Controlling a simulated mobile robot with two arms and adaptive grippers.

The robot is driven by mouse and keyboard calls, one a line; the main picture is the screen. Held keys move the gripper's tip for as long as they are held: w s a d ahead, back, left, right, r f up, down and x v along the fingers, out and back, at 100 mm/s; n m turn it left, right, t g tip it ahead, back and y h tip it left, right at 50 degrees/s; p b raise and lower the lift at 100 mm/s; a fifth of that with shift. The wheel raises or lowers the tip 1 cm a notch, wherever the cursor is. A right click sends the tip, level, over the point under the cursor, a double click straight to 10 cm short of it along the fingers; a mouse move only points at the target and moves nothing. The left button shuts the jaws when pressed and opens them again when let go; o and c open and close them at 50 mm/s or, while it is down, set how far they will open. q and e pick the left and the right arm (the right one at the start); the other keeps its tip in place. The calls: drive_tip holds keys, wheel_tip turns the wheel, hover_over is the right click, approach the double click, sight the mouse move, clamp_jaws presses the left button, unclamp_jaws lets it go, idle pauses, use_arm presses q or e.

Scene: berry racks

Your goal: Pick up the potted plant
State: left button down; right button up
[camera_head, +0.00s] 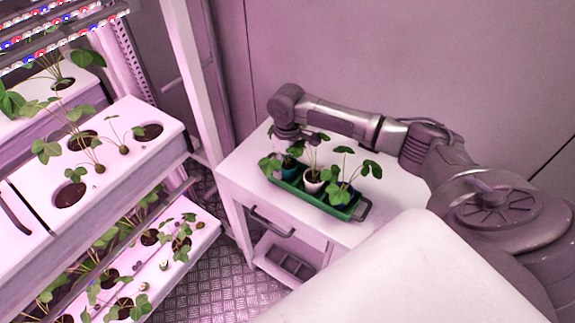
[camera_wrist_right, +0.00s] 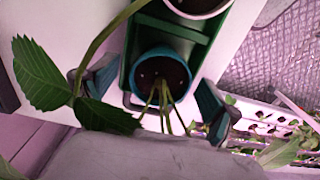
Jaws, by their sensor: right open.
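Three potted plants stand in a row in a green tray (camera_head: 325,205) on a white cabinet top. My right gripper (camera_head: 289,146) is over the teal pot at the tray's far end, partly hidden by leaves. In the right wrist view its open fingers (camera_wrist_right: 152,88) lie on either side of the teal pot (camera_wrist_right: 137,88), with gaps showing. Stems and a large leaf pass between the camera and the pot. My left gripper is out of view.
White tiered racks (camera_head: 120,165) with plants in round holes stand at the left. The cabinet (camera_head: 400,190) has bare top around the tray, with a wall behind. Metal flooring (camera_head: 215,275) shows between racks and cabinet.

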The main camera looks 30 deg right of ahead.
drive_tip(key=shift+f, duration=0.15)
drive_tip(key=c, duration=1.3)
